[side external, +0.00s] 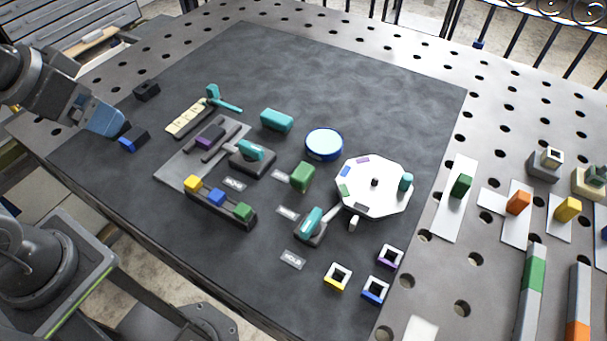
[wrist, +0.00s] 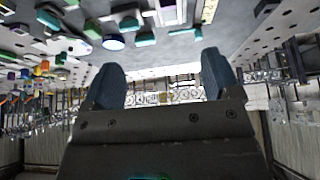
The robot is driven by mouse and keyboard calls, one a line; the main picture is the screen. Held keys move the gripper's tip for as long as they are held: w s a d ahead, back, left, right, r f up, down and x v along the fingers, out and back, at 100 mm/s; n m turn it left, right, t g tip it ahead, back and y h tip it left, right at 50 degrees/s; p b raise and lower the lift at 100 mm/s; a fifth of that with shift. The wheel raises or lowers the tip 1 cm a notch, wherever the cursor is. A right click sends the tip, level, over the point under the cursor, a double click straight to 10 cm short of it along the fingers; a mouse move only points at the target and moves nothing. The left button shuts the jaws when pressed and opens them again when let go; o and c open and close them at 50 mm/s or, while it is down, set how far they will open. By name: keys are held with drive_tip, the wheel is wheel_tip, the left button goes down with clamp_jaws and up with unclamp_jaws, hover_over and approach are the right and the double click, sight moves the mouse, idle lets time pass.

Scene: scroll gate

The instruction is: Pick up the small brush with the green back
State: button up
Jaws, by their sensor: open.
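A small green block (side external: 303,176) stands on the dark mat near the middle of the side view, apart from its neighbours. A smaller green cube (side external: 243,211) sits at the right end of a dark rail. Bristles do not show on either, so I cannot tell which is the brush with the green back. My gripper (wrist: 162,62) is open and empty in the wrist view, its two dark fingers wide apart. In the side view it is at the left, far from both green pieces. The wrist view looks outward, with the table along its top.
Yellow (side external: 192,183) and blue (side external: 217,197) cubes share the rail. Hollow squares (side external: 338,277) lie at the front right. The mat's far part is clear.

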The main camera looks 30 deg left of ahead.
drive_tip(key=shift+r, duration=0.1)
drive_tip(key=m+g, duration=0.6)
drive_tip(key=m, duration=1.2)
hover_over(302, 171)
drive_tip(key=f, duration=1.5)
drive_tip(key=shift+w+d+f, duration=0.15)
drive_tip(key=shift+d, duration=0.05)
drive_tip(key=shift+a+f, duration=0.15)
drive_tip(key=shift+f, duration=3.05)
drive_tip(key=shift+c, duration=0.4)
drive_tip(key=c, duration=0.9)
